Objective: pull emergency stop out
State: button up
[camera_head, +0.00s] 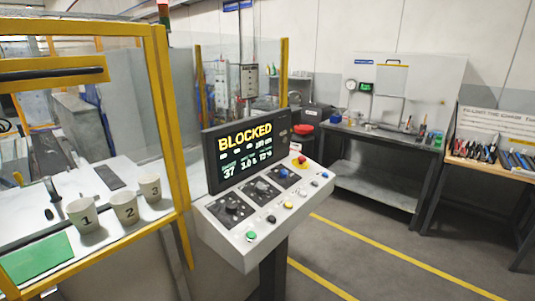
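The emergency stop (300,161) is a red mushroom button on a yellow base. It sits at the far right corner of the control console (249,238). Whether it is pushed in or out is too small to tell. The console's screen (245,148) reads "BLOCKED" with smaller figures below. The console face carries a green button (251,236), a yellow button (288,205), a blue button, dark buttons and several black knobs. My gripper is not in view.
A yellow-framed clear guard (170,120) stands at left, with three numbered cups (124,207) and a green mat (38,257) inside. A workbench (375,133) and a tool table (490,166) stand behind at right. Grey floor with yellow lines (400,262) is clear at right.

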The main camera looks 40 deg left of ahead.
aim_at(302, 158)
jog(key=u, duration=1.1)
jog(key=i, duration=0.9)
jog(key=u, duration=0.9)
